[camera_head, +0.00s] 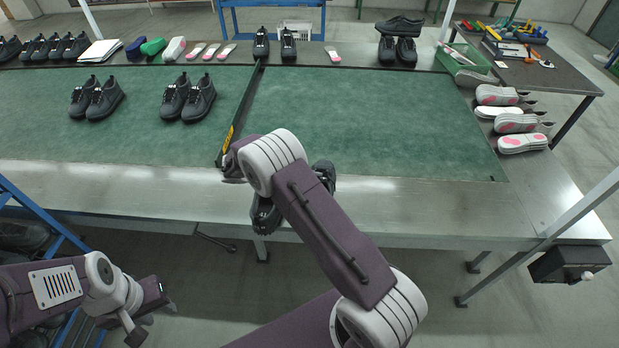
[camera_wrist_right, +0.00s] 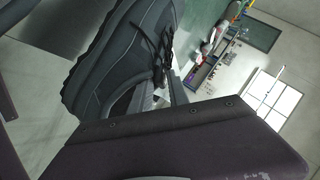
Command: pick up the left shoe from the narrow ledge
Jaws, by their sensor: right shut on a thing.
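A black shoe (camera_head: 265,215) shows at the front metal ledge (camera_head: 420,205), partly hidden by my right forearm. A second dark shoe part (camera_head: 323,174) shows on the other side of that arm; I cannot tell which of these is the left shoe. In the right wrist view a dark grey laced shoe (camera_wrist_right: 110,65) fills the upper left, tilted. My right gripper (camera_wrist_right: 160,95) is shut on it near its opening; its fingertips are partly hidden. My left gripper (camera_head: 152,298) is low at the left, below the table and away from the shoes; its jaws are unclear.
Two pairs of black shoes (camera_head: 97,97) (camera_head: 188,98) stand on the green mat (camera_head: 370,120), left of a dark divider (camera_head: 240,115). More shoes and insoles line the back edge. Several pale-soled shoes (camera_head: 515,122) lie at the right. The mat's right part is clear.

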